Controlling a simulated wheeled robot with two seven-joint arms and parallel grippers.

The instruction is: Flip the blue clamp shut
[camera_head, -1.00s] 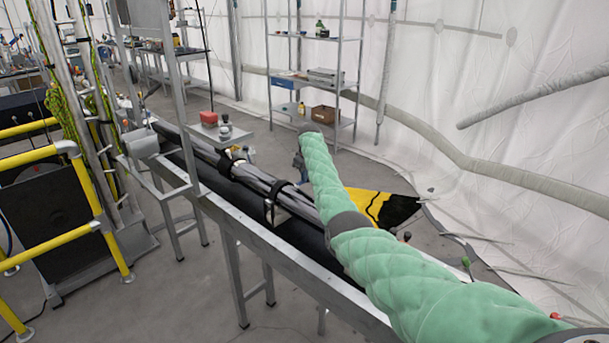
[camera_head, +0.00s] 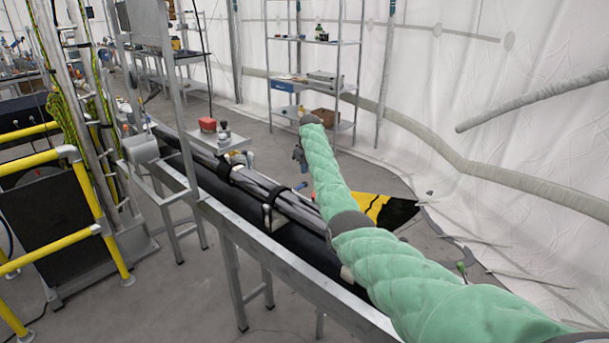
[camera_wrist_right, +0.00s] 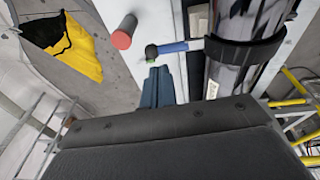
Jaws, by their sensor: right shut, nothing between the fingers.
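The blue clamp's lever (camera_wrist_right: 175,47) shows in the right wrist view, with a dark round knob at its left end. It sticks out sideways from beside a black band around the shiny tube; whether the clamp is open or shut I cannot tell. In the head view a small blue piece (camera_head: 300,186), likely this lever, shows by the tube bundle. My right gripper (camera_wrist_right: 158,72) is shut and empty, its tips just below the knob; contact is unclear. In the head view the same gripper (camera_head: 299,156) hangs small beneath the end of my green-sleeved arm. My left gripper is not in view.
The tube bundle (camera_head: 287,204) lies along a grey metal rail (camera_head: 262,248). A red-topped peg (camera_wrist_right: 124,31) stands left of the lever. A black-and-yellow sheet (camera_head: 392,208) lies on the floor. Yellow railings (camera_head: 45,245) are at left, shelves (camera_head: 318,78) behind.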

